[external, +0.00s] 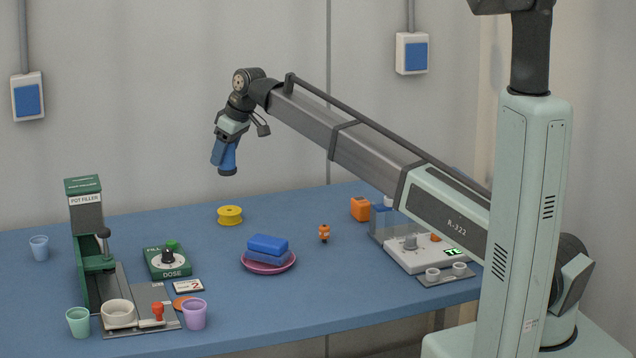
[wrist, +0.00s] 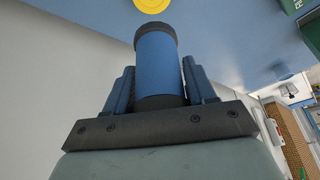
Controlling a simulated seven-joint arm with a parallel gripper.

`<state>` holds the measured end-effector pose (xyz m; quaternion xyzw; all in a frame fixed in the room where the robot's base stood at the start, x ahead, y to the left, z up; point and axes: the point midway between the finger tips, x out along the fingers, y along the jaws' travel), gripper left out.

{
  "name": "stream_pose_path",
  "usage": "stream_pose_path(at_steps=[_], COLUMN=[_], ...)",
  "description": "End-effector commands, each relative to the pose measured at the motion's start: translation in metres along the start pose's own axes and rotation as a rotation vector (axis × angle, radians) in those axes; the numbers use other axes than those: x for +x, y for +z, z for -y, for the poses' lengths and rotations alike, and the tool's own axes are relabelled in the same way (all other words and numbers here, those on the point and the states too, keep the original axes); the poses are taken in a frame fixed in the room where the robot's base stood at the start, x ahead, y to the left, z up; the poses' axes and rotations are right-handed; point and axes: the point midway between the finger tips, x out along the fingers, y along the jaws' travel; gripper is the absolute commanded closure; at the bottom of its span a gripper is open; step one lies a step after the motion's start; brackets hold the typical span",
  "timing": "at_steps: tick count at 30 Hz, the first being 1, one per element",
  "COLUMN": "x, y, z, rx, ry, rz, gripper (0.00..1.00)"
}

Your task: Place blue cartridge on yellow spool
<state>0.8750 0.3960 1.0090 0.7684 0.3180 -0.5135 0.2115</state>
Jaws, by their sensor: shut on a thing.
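My gripper (external: 228,139) is shut on the blue cartridge (external: 224,155), a blue cylinder with a dark end cap. It is held in the air, slightly tilted, with the dark cap lowest. In the wrist view the cartridge (wrist: 160,62) sits between the two fingers of my gripper (wrist: 160,82). The yellow spool (external: 230,215) stands on the blue table, below the cartridge in the external view, with a clear gap between them. In the wrist view part of the yellow spool (wrist: 154,4) shows at the top edge, beyond the cartridge's dark end.
A pink plate (external: 268,264) with blue blocks (external: 267,247) is in front of the spool. A green pot filler (external: 85,215), a dose box (external: 167,261) and cups stand to the left. A small orange figure (external: 324,233) and a white device (external: 418,253) are to the right. The table (external: 335,285) around the spool is clear.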

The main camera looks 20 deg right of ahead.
Motion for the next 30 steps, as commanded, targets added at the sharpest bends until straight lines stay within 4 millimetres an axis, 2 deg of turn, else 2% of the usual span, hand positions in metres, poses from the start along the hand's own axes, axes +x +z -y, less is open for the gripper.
stream_pose_path(at_steps=[12,17,24,30], x=[0.052,0.061,0.087,0.090], y=[0.022,0.026,0.037,0.038], z=[0.000,0.000,0.000,0.000], rx=[-0.003,-0.002,-0.002,-0.002], ry=[-0.002,-0.001,-0.001,-0.001], rz=[0.001,0.001,0.002,0.000], gripper=[0.75,0.75,0.75,0.75])
